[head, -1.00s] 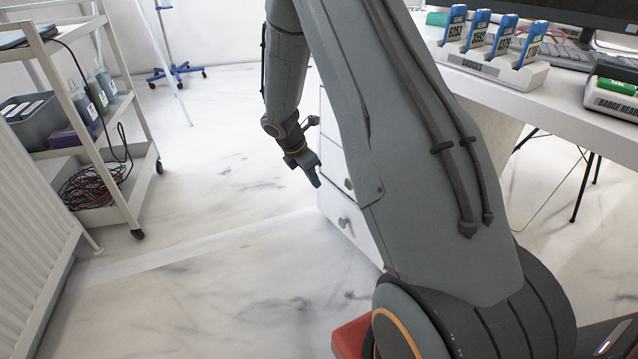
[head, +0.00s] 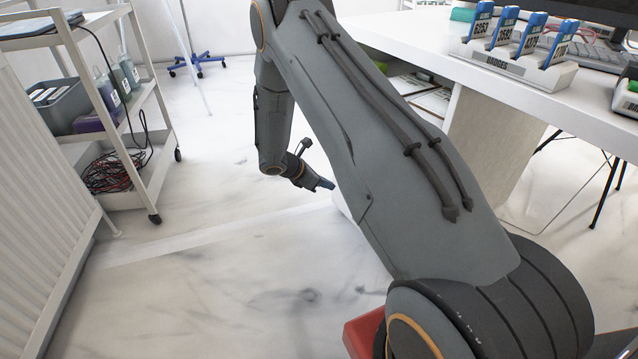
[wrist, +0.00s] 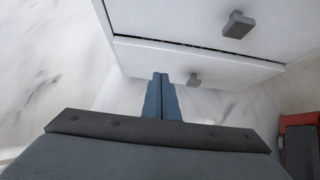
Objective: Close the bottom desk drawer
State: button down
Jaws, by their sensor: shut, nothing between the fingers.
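The bottom desk drawer (wrist: 150,58) is a white front with a small grey handle (wrist: 193,79) in the wrist view. A dark seam separates it from the drawer above. I cannot tell how far it stands out. My gripper (wrist: 162,80) is shut and empty, its blue fingers overlapping the drawer's lower part in the picture, left of the handle; contact is unclear. In the head view my gripper (head: 326,184) is low beside a white corner of the drawer unit (head: 341,204). My arm hides most of that unit.
The upper drawer (wrist: 180,20) has its own grey handle (wrist: 238,25). A white desk (head: 450,65) carries a badge rack (head: 515,65). A shelf cart (head: 150,125) and a ribbed white panel (head: 40,190) stand at the left. The marble floor (head: 220,280) between is clear.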

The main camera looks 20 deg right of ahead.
jog(key=d+f+b, duration=0.1)
jog(key=d+b, duration=0.1)
jog(key=d, duration=0.3)
jog(key=shift+w+d+f, duration=0.35)
jog(key=shift+w, duration=0.05)
jog(key=shift+w+d+p, duration=0.2)
jog(key=shift+d+p, duration=0.15)
jog(key=shift+d, duration=0.8)
